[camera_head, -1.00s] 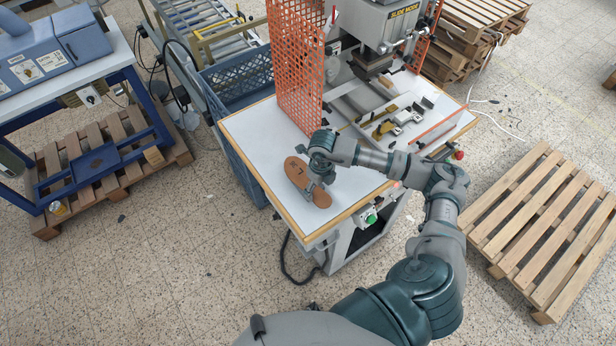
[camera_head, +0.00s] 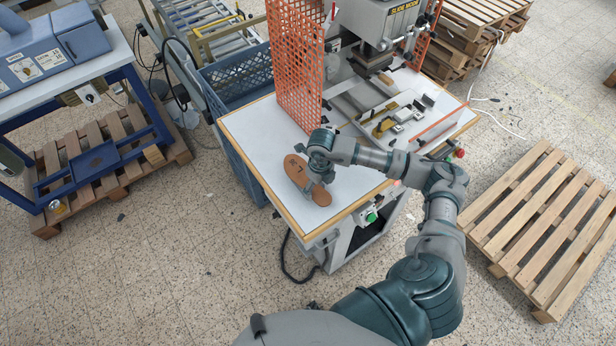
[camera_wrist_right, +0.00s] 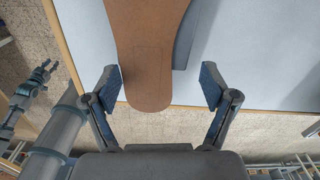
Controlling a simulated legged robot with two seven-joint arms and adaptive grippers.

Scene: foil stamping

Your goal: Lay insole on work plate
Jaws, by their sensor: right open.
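In the right wrist view the open fingers (camera_wrist_right: 160,86) stand either side of the insole's rounded end (camera_wrist_right: 149,75), with gaps on both sides. My left gripper (camera_wrist_right: 46,70) shows small at the left of that view; its jaw state is unclear. The press's slide area (camera_head: 372,103) lies beyond my right forearm; I cannot tell which part is the work plate.
An orange mesh guard (camera_head: 296,65) stands on the table behind the insole. Clamps and metal fittings (camera_head: 398,120) sit in front of the press head. A green button (camera_head: 371,217) is on the front edge. The white table top (camera_head: 255,128) is clear left of the insole.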

